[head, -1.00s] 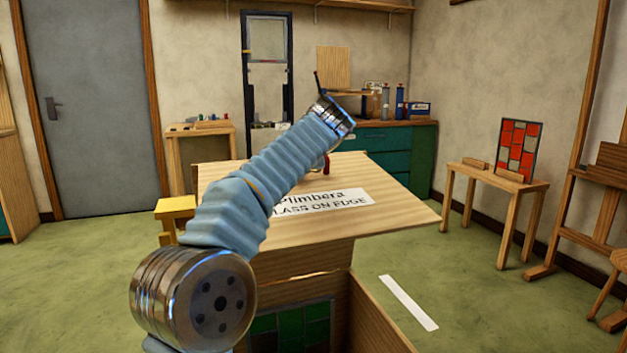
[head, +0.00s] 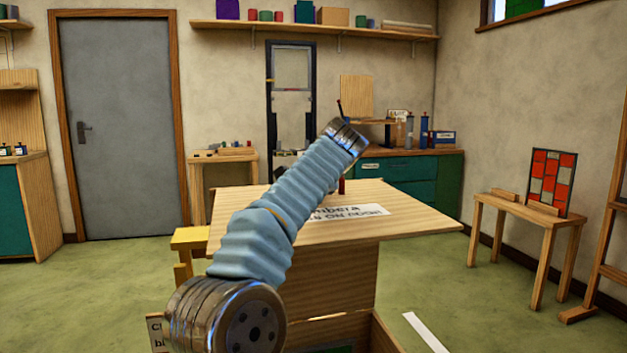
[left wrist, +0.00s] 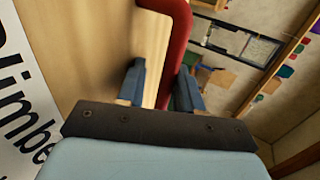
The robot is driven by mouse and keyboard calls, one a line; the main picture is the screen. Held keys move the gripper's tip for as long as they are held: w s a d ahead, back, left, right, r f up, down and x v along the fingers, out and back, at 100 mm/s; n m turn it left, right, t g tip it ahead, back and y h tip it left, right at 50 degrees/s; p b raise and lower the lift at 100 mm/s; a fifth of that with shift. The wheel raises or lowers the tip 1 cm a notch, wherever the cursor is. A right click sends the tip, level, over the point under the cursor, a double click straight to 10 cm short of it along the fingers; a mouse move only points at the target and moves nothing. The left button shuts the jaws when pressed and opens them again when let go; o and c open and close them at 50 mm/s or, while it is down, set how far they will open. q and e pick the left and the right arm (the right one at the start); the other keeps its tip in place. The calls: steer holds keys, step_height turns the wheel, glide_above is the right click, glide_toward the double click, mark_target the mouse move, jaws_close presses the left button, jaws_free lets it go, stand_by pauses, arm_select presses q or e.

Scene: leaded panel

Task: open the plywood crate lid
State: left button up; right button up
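The plywood crate lid (head: 420,215), with a white printed label (head: 362,212), stands raised above the crate (head: 385,335), whose opening shows below it. My left arm reaches over the lid and hides part of it. In the left wrist view, a red handle (left wrist: 178,35) passes between the two dark blue fingers of my left gripper (left wrist: 160,82), which appears shut on it; the exact contact is blurred. The lid's wood (left wrist: 90,45) and large label letters (left wrist: 15,100) lie to the left there. A little of the red handle shows in the head view (head: 342,186). My right gripper is in neither view.
A small yellow stool (head: 190,240) stands left of the lid. A wooden side table (head: 515,208) with a red leaded panel (head: 552,182) is at the right. Teal cabinets (head: 410,168) line the back wall. Green floor (head: 120,280) is clear at the left.

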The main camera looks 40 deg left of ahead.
arm_select(q)
steer(key=v, duration=1.3)
steer(key=shift+s+d+r, duration=0.25)
